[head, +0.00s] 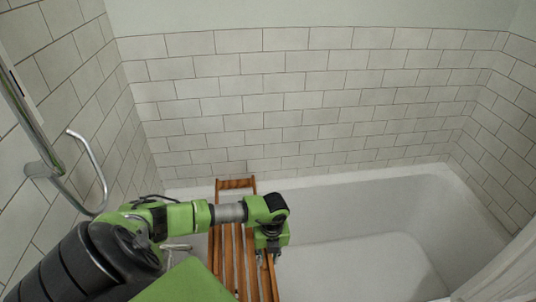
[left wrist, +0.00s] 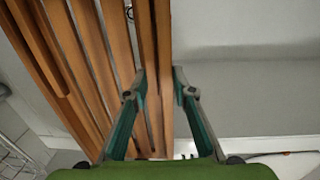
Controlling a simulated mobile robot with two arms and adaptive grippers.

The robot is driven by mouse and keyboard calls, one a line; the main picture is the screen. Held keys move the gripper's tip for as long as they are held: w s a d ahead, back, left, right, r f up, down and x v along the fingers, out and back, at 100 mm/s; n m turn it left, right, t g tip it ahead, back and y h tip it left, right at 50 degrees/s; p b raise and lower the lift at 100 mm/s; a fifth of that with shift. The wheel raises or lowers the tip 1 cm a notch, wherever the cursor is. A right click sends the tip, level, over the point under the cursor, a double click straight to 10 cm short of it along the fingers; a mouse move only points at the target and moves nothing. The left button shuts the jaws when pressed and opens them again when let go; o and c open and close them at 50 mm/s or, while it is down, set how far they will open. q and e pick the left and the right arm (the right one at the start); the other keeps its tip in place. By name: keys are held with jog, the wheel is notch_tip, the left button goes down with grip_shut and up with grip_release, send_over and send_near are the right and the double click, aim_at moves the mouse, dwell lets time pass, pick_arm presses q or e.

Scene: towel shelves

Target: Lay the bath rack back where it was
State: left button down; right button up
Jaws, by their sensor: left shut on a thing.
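The bath rack (head: 236,184) is a brown wooden frame with long slats. In the head view it runs from the tub's far rim toward me, left of the tub's middle. My left gripper (head: 268,252) is at the rack's right side, pointing down. In the left wrist view, the slats of the rack (left wrist: 118,42) run up the left and middle, and the fingers of the left gripper (left wrist: 160,80) are on either side of its edge slat. My arm hides part of the rack, and its near end is out of view. I cannot tell whether its far end touches the rim.
The white bathtub (head: 375,262) is empty and open to the right of the rack. Tiled walls (head: 300,95) enclose it. A chrome grab bar (head: 95,170) is on the left wall. A pale curtain (head: 505,270) hangs at the lower right.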

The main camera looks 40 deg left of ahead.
pick_arm(q)
jog(key=shift+f+b, duration=0.3)
jog(key=shift+f, duration=0.25)
dwell(0.7)
jog(key=c, duration=1.6)
grip_release()
jog(key=shift+f, duration=0.1)
jog(key=r, duration=1.2)
jog(key=shift+w+d, duration=0.25)
jog(key=shift+d, duration=0.05)
jog(key=shift+r, duration=0.15)
